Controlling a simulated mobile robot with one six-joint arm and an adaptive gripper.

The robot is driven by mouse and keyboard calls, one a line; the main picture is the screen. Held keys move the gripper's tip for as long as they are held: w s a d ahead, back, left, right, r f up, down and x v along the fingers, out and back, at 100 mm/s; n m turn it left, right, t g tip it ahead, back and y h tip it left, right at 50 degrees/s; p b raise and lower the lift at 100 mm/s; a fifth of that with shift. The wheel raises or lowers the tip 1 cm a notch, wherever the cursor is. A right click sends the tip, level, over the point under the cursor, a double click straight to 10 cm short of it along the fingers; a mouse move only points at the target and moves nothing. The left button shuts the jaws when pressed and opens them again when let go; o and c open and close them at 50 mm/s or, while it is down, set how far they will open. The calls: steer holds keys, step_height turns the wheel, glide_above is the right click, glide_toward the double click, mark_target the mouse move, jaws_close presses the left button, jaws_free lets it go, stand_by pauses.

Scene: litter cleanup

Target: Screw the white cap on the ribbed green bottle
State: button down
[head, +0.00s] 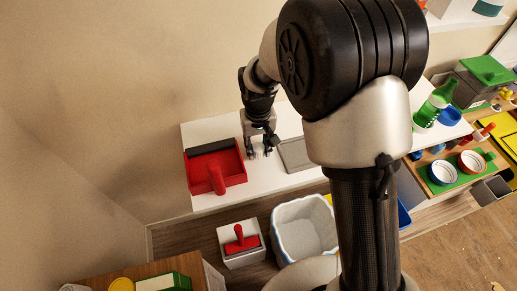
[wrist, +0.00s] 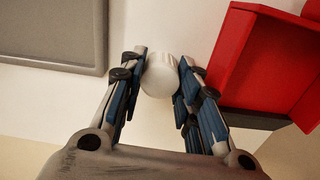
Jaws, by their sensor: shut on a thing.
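The white cap (wrist: 161,75) shows between my fingertips in the wrist view, with white tabletop around it. My gripper (wrist: 162,82) is shut on the cap, a finger on each side. In the head view my gripper (head: 262,151) is low over the white table, between the red dustpan and the grey tray; the cap is too small to make out there. The green bottle (head: 433,104) stands far to the right of my gripper, on the white surface beyond my arm. Its ribs and the top of its neck are too small to tell clearly.
The red dustpan (head: 230,169) lies left of my gripper, the grey tray (head: 295,154) right of it. A blue object (head: 450,116) is beside the bottle. A white bin (head: 304,229) and a box with a red-handled tool (head: 241,246) stand below. My arm hides the table's middle.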

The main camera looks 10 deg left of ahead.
mark_target(258, 147)
steer(key=shift+r, duration=0.1)
steer(key=shift+r+p, duration=2.7)
steer(key=shift+r, duration=0.7)
